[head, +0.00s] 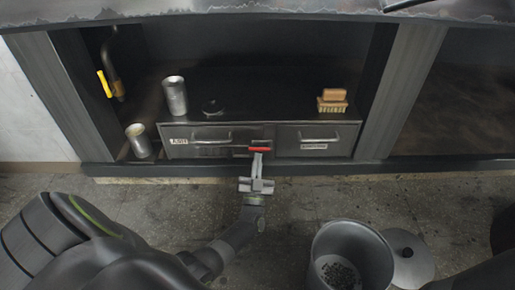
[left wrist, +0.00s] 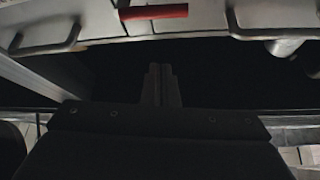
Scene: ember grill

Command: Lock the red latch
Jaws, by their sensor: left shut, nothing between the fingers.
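The red latch (head: 259,150) is a short red bar on the front of the metal drawer unit, between the left drawer (head: 210,141) and the right drawer (head: 313,140). It lies level. In the left wrist view the red latch (left wrist: 153,12) shows at the top, with drawer handles on both sides. My left gripper (head: 258,156) is shut and empty, with its tips close to the latch in the head view. In the left wrist view its fingertips (left wrist: 160,70) appear apart from the latch. My right gripper is not in view.
On the unit stand a metal cup (head: 175,96), a small dark round thing (head: 212,107) and a brush with a wooden block (head: 332,100). Another cup (head: 139,141) stands at left. A bucket (head: 350,255) and a grey lid (head: 408,258) are on the floor at right.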

